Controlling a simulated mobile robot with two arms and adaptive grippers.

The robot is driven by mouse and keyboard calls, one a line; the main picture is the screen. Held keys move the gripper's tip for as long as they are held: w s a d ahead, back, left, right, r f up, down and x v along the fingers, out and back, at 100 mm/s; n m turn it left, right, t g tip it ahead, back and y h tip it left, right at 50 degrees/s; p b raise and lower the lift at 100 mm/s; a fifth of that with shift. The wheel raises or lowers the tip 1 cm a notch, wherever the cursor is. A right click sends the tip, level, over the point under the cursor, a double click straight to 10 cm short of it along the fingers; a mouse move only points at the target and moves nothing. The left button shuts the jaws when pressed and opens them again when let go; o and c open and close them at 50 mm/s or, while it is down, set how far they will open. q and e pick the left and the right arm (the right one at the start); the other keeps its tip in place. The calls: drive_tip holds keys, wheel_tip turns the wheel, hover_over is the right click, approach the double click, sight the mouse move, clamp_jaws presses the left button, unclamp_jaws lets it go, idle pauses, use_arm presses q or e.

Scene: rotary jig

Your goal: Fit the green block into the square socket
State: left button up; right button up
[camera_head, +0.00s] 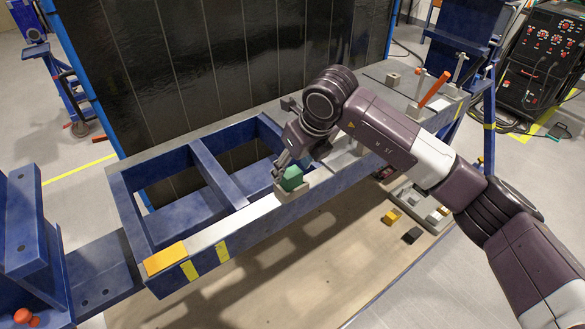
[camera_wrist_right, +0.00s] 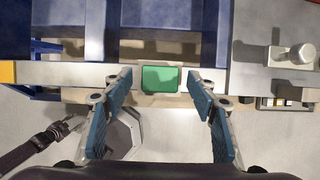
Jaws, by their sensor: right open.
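The green block (camera_head: 291,178) sits in a light beige square socket (camera_head: 303,190) on the front beam of the blue frame. In the right wrist view the green block (camera_wrist_right: 160,78) shows from above, with a narrow rim of the socket (camera_wrist_right: 137,84) around it. How deep the block sits is hard to tell. My right gripper (camera_head: 282,168) is at the block in the head view. In the right wrist view its two blue-padded fingers (camera_wrist_right: 160,87) stand wide apart, one on each side of the block, with gaps to it. My left gripper is not in view.
A yellow-orange plate (camera_head: 166,258) lies at the beam's left end. An orange-handled clamp (camera_head: 434,90) stands at the far right of the frame. A tray (camera_head: 420,207) with small blocks is below right. A grey knobbed fixture (camera_wrist_right: 290,55) stands right of the socket.

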drive_tip(key=b+v, duration=0.3)
drive_tip(key=v, duration=0.8)
